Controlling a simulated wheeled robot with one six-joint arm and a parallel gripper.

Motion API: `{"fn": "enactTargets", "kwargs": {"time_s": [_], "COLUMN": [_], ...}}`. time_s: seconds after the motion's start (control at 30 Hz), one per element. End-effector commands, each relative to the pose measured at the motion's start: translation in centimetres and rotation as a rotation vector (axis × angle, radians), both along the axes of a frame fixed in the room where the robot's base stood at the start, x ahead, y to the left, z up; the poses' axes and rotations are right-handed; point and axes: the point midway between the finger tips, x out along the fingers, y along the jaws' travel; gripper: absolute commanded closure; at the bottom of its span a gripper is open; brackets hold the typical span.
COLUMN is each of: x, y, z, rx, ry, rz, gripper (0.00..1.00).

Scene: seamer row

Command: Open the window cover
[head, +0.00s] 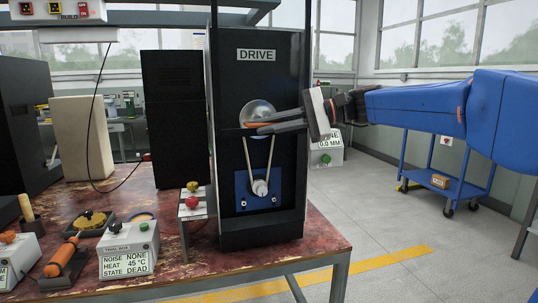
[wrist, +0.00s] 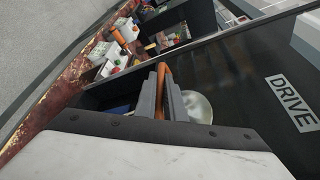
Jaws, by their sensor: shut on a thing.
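The black cabinet marked DRIVE (head: 257,55) stands at the table's right end. Its front window shows a silver pulley (head: 256,108), a pale belt (head: 248,152) and a blue plate (head: 241,190) with a lower pulley. A dark horizontal edge crosses the front at the upper pulley; I cannot tell how far the window cover stands open. My gripper (head: 262,127) reaches in from the right and is shut on an orange handle bar at that edge. In the wrist view the orange handle (wrist: 164,78) sits between my fingers, with the silver pulley (wrist: 198,106) beside them.
The red-topped table (head: 180,262) holds a white test box (head: 128,250), an orange-handled tool (head: 66,262) and a small stand with yellow and red knobs (head: 193,205). A tall black box (head: 172,105) stands left of the cabinet. A blue cart (head: 425,150) is behind my arm; floor at right is open.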

Motion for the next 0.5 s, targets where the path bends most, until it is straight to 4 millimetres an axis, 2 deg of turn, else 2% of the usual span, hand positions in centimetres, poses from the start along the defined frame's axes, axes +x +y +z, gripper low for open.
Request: {"fn": "enactTargets", "kwargs": {"time_s": [0.03, 0.2, 0.5], "x": [0.0, 0.0, 0.1], "y": [0.0, 0.0, 0.0], "z": [1.1, 2.9, 3.7], "rx": [0.002, 0.001, 0.001], "ry": [-0.005, -0.002, -0.002], "rz": [0.000, -0.001, -0.001], "gripper": [1.00, 1.00, 1.00]}}
